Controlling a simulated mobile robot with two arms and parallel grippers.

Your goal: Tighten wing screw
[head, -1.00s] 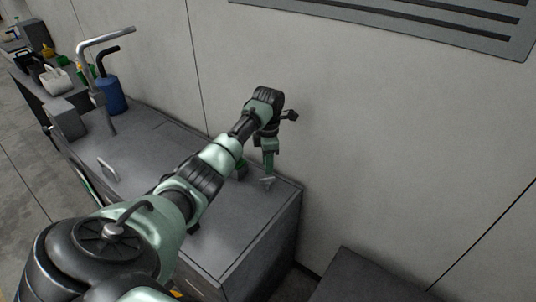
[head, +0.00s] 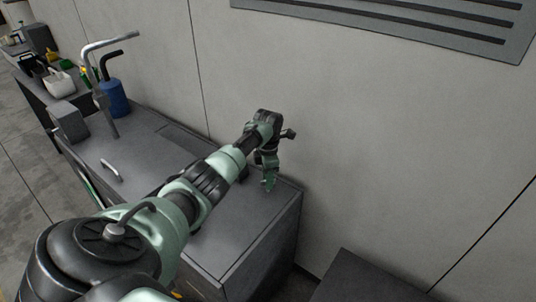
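My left arm reaches in from the lower left over the grey cabinet (head: 255,225). My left gripper (head: 270,184) points down at the cabinet's far right corner, close to the top surface. It is small in the picture, and I cannot tell whether its fingers are open or shut. I cannot make out a wing screw; the gripper and arm cover that spot. My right gripper is not in view.
A blue container (head: 115,98) and a bent grey pipe (head: 103,70) stand toward the cabinet's far left. A curved handle (head: 111,170) is on the cabinet top. The wall (head: 390,140) rises close behind the gripper. A lower dark surface (head: 375,280) is at bottom right.

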